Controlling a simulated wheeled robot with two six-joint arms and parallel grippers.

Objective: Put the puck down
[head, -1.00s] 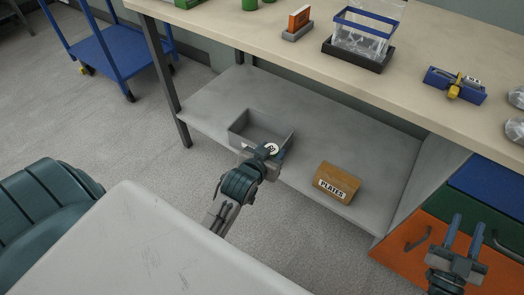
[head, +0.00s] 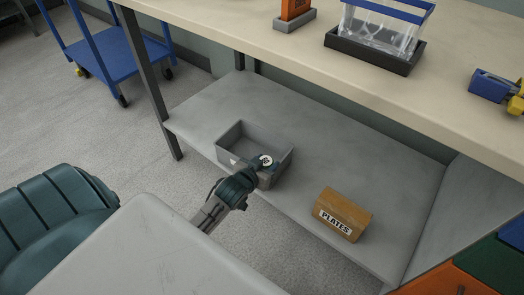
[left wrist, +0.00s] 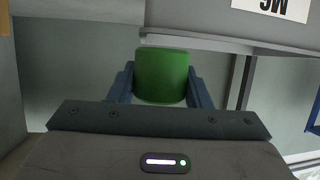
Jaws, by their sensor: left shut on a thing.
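My left gripper (head: 262,164) is shut on a puck (head: 267,159) with a round white label on top. In the left wrist view the puck (left wrist: 161,76) shows a green side between the two blue fingers. In the head view the gripper and puck are at the right front part of an open grey bin (head: 228,152), within its outline. I cannot tell whether the puck touches the bin floor. The wrist hides part of the bin's front wall. My right gripper is out of view.
The bin stands on the low grey shelf (head: 310,165) under the bench (head: 250,45). A brown box marked PLATES (head: 343,213) stands to its right, with bare shelf between. A table leg (head: 150,85) and a blue cart (head: 115,60) are at the left.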

